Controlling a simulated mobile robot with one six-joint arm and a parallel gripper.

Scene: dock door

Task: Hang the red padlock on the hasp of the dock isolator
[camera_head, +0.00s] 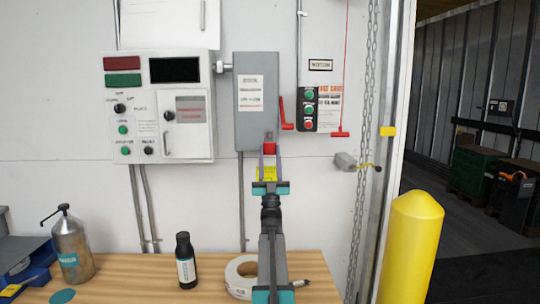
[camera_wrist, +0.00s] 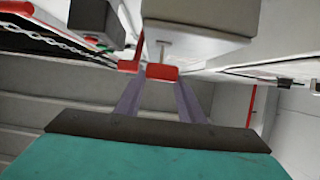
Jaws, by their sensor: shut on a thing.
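The dock isolator is a tall grey box (camera_head: 256,95) on the wall with a red handle (camera_head: 286,116) on its right side. The red padlock (camera_head: 269,148) is at the isolator's lower right edge, held between the tips of my gripper (camera_head: 269,154). In the wrist view the red padlock (camera_wrist: 162,73) sits between the two finger ends, just below the underside of the grey box (camera_wrist: 195,22). A thin pale upright piece (camera_wrist: 162,50) shows above the padlock; I cannot tell if it is shackle or hasp, or whether they are linked. A yellow patch (camera_head: 266,175) shows between the fingers.
A control panel (camera_head: 160,105) is left of the isolator. A push-button box (camera_head: 309,108), red pull cord (camera_head: 341,132) and chain (camera_head: 367,120) are right. Below, the wooden bench (camera_head: 130,285) holds a black bottle (camera_head: 186,262), metal can (camera_head: 72,245) and tape roll (camera_head: 240,278).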

